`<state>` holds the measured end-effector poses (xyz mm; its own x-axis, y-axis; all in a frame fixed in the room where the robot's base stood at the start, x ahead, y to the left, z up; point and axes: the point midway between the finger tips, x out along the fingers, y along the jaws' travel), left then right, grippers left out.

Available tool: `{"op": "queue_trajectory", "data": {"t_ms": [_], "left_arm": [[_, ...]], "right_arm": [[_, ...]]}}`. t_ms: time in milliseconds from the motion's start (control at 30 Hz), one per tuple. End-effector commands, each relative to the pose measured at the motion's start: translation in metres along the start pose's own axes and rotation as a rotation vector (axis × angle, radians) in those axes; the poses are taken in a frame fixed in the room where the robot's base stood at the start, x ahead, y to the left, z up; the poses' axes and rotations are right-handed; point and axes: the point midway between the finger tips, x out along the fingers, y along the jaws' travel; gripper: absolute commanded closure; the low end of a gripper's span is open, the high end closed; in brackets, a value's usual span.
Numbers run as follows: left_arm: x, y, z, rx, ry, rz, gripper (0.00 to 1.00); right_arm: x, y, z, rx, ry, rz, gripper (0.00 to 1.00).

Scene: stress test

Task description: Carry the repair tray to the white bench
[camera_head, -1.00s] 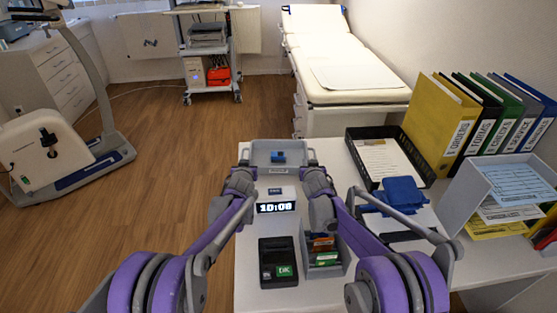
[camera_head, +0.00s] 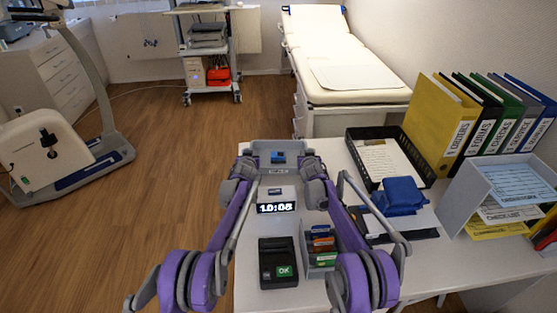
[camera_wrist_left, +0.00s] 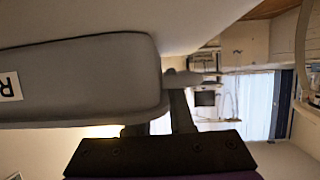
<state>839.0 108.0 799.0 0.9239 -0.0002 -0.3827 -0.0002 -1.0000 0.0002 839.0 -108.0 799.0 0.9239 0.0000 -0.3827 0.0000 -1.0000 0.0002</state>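The repair tray (camera_head: 292,147) is a grey open tray with a blue item in it, at the far end of the white table. My left gripper (camera_head: 245,160) is at its left side and my right gripper (camera_head: 314,162) at its right side. In the left wrist view, the tray's grey wall (camera_wrist_left: 85,75) fills the left, with part of a label showing "R". The left fingers (camera_wrist_left: 172,110) reach the tray's handle and appear shut on it. The right fingertips are hidden. A white padded couch (camera_head: 330,35) stands beyond the table; I cannot tell if it is the bench.
Open wood floor (camera_head: 165,165) lies left.

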Motion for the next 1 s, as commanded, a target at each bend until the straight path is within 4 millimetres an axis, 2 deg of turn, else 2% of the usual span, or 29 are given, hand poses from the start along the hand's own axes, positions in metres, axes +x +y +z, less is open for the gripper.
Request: {"op": "queue_trajectory", "data": {"t_ms": [233,267,367,1000], "left_arm": [[0.0003,-0.0002,-0.0001,0.0,0.0,0.0,0.8],[0.0003,-0.0001,-0.0001,0.0,0.0,0.0,0.82],[0.0003,-0.0001,-0.0001,0.0,0.0,0.0,1.0],[0.0001,-0.0001,-0.0001,0.0,0.0,0.0,1.0]], "right_arm": [[0.0003,0.0001,-0.0001,0.0,0.0,0.0,0.8],[0.0003,0.0001,-0.0001,0.0,0.0,0.0,0.82],[0.0002,0.0,-0.0001,0.0,0.0,0.0,1.0],[0.0001,0.0,-0.0001,0.0,0.0,0.0,1.0]]}}
